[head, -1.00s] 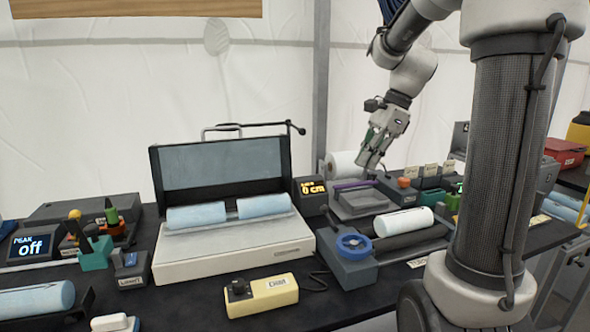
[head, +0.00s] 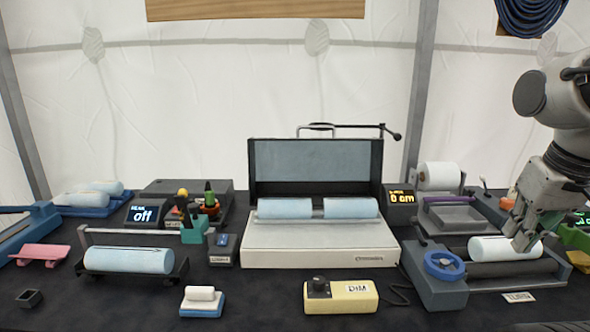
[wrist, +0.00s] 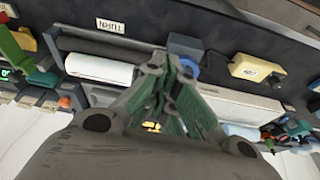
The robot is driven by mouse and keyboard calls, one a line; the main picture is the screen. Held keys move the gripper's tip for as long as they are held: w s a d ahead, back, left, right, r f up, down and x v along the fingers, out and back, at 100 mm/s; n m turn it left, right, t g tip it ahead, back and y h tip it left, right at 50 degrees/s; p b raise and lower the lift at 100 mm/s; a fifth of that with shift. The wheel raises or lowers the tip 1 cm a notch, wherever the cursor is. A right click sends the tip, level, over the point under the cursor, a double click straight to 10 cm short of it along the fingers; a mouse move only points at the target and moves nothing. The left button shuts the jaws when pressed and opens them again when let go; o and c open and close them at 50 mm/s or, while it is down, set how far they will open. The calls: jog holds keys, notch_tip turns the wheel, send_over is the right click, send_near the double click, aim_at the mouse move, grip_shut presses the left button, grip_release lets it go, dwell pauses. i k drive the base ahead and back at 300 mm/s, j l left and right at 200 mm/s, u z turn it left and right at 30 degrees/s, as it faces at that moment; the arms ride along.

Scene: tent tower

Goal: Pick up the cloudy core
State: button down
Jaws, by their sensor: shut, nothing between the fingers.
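Several ice-like cylinders are in view; I cannot tell which one is the cloudy core. A white cylinder (head: 492,248) lies on the dark rollers at the right and also shows in the wrist view (wrist: 98,68). Two pale blue cylinders, left (head: 285,208) and right (head: 351,208), lie on the open light box (head: 320,246). Another pale blue cylinder (head: 128,260) lies in a dark cradle at the left. My gripper (head: 522,240) is shut and empty, at the white cylinder's right end in the head view; contact cannot be told. Its closed fingers (wrist: 168,85) also show in the wrist view.
A blue handwheel (head: 444,265) stands at the left of the rollers. A yellow box marked DIM (head: 341,296) sits in front of the light box. A small white block on a blue base (head: 202,301) is front left. Pale cylinders lie on a blue tray (head: 82,207) at far left.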

aim_at(489, 248)
jog(key=j+z, duration=0.1)
jog(key=z, duration=0.3)
jog(key=j+z, duration=0.1)
jog(key=z, duration=0.3)
jog(key=k+z, duration=0.1)
jog(key=z, duration=0.3)
jog(key=i+l+z, duration=0.15)
jog(key=z, duration=0.4)
jog(key=l+u, duration=0.15)
jog(key=u, duration=0.25)
jog(key=l+u, duration=0.1)
jog(key=u, duration=0.35)
jog(key=l+u, duration=0.15)
jog(key=u, duration=0.25)
jog(key=l+u, duration=0.1)
jog(key=u, duration=0.35)
jog(key=k, duration=0.05)
